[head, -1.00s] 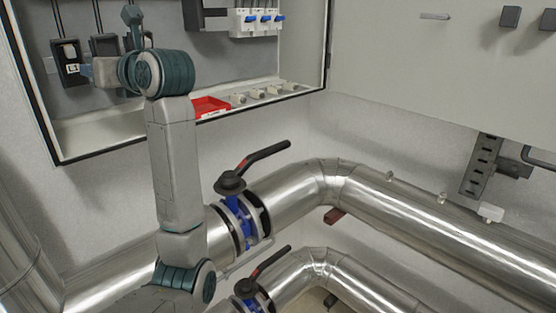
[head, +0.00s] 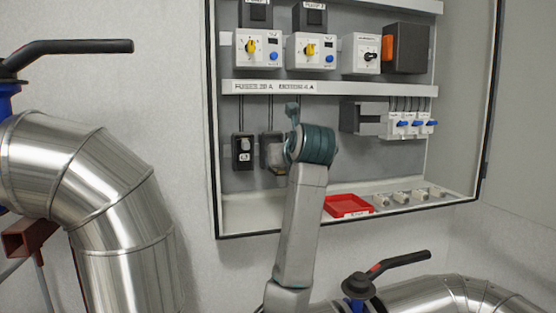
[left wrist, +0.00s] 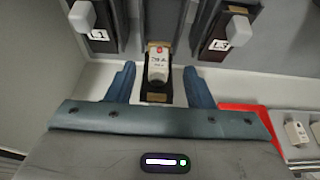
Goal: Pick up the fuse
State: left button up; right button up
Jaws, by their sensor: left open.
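A fuse (left wrist: 158,64) with a white printed body and a red mark stands upright in a dark middle holder in the left wrist view. My left gripper (left wrist: 159,69) is open, with one blue finger on each side of the fuse; a gap shows on both sides. In the head view my left arm reaches up to the row of holders, and its wrist covers part of the middle holder (head: 268,150). The fingertips and the fuse are not clear there. My right gripper is not in view.
The L1 holder (left wrist: 90,25) and another holder (left wrist: 228,36), both with pale blocks, flank the middle one. A red tray (head: 348,206) and several loose fuses (head: 400,197) lie on the cabinet floor to the right. A pipe valve handle (head: 400,263) is below.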

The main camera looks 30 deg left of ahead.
pick_arm(q)
jog(key=p+x, duration=0.1)
jog(key=x, duration=0.2)
jog(key=shift+w+a, duration=0.15)
jog(key=shift+a, duration=0.25)
jog(key=shift+d, duration=0.15)
jog(key=shift+d, duration=0.1)
jog(key=c, duration=0.3)
grip_shut()
jog(key=shift+r, duration=0.2)
